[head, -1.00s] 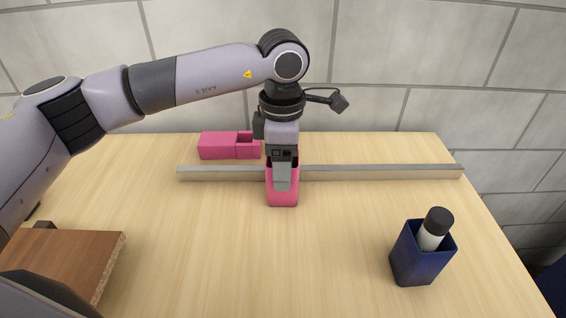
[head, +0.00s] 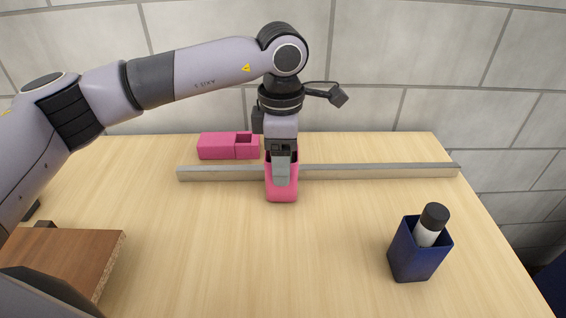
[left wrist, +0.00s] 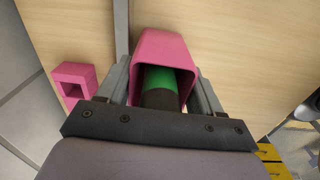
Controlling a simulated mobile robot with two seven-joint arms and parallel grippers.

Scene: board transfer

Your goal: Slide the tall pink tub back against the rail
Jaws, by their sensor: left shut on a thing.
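The tall pink tub (head: 282,191) stands on the table just in front of the long rail (head: 380,172). My left gripper (head: 282,170) points down and is shut on the tub. In the left wrist view, its two fingers are on either side of the tub (left wrist: 160,42). A green and black thing (left wrist: 170,80) is inside the tub. The rail also shows in the left wrist view (left wrist: 121,25), close beside the tub. The gripper hides part of the tub in the head view, and I cannot tell whether tub and rail touch. My right gripper is not in view.
A low pink box (head: 216,146) with an open part lies behind the rail, left of the tub. A navy holder (head: 415,255) with a black-capped white bottle (head: 430,226) stands front right. A brown wooden block (head: 70,258) is front left. The table's front middle is clear.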

